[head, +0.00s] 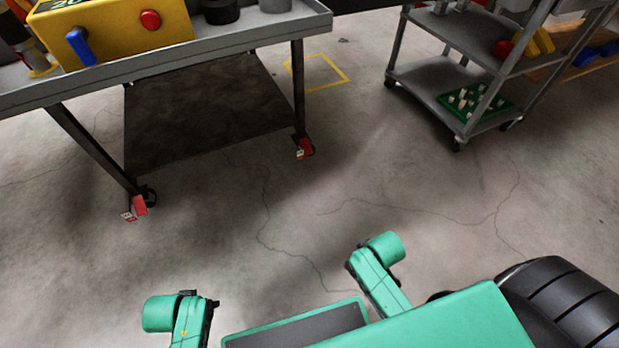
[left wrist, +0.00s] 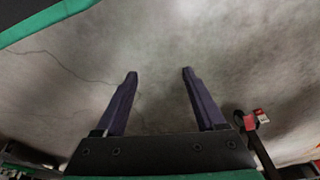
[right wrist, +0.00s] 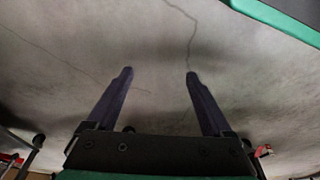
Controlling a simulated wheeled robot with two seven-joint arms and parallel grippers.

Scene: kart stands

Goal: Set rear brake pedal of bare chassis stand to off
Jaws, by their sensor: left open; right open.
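A grey-topped stand (head: 225,42) stands at the upper left of the head view. Two of its casters show red brake pedals, a nearer left one (head: 138,207) and a farther right one (head: 305,147). I cannot tell which stand is the bare chassis stand, which pedal is the rear one, or how the pedals are set. A red pedal also shows at the right of the left wrist view (left wrist: 250,121). My left gripper (left wrist: 158,73) is open and empty over bare floor. My right gripper (right wrist: 159,73) is open and empty over bare floor. Neither touches a pedal.
A yellow box (head: 115,25) with a red button and blue lever sits on the stand, which has a dark lower shelf (head: 200,110). A grey shelf cart (head: 430,80) with a green pegged tray (head: 475,103) stands upper right. The concrete floor between is clear.

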